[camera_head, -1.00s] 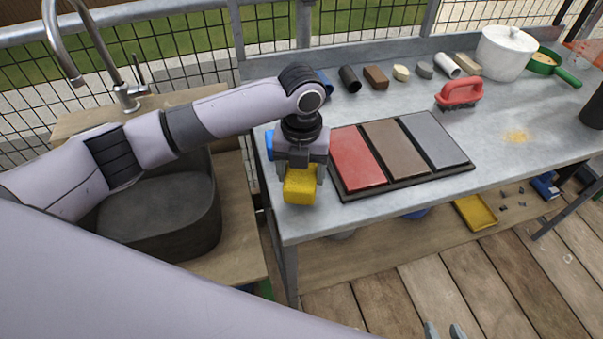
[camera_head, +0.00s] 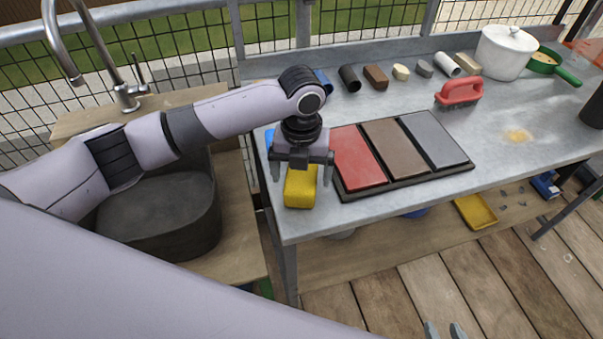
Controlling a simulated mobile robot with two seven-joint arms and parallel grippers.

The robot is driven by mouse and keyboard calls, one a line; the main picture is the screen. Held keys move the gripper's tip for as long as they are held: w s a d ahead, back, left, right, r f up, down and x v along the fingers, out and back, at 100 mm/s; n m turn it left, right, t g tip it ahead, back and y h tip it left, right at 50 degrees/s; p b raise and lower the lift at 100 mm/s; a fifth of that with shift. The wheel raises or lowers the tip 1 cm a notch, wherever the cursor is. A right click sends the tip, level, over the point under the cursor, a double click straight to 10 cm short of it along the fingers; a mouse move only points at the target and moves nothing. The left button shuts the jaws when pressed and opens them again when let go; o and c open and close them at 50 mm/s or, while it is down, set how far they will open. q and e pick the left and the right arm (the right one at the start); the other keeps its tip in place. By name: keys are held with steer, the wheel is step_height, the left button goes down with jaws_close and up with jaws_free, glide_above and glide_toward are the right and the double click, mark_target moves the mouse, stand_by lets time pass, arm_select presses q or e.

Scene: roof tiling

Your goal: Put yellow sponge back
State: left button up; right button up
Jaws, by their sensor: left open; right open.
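The yellow sponge (camera_head: 300,188) rests on the near left corner of the grey metal table (camera_head: 320,220), left of the tray with coloured slabs. My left gripper (camera_head: 301,177) is directly above and around the sponge, pointing down. Its fingers are spread open, with a gap on each side of the sponge.
A black tray (camera_head: 405,186) with red, brown and grey slabs lies right of the sponge. A blue object (camera_head: 269,138) is partly hidden behind my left gripper. A red-handled brush (camera_head: 460,92) and a white pot (camera_head: 505,52) stand further back. A dark sink (camera_head: 160,210) is left.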

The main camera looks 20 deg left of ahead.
mark_target(302, 174)
arm_select(q)
step_height(302, 174, up, 11)
steer(key=shift+r, duration=0.15)
stand_by(0.6)
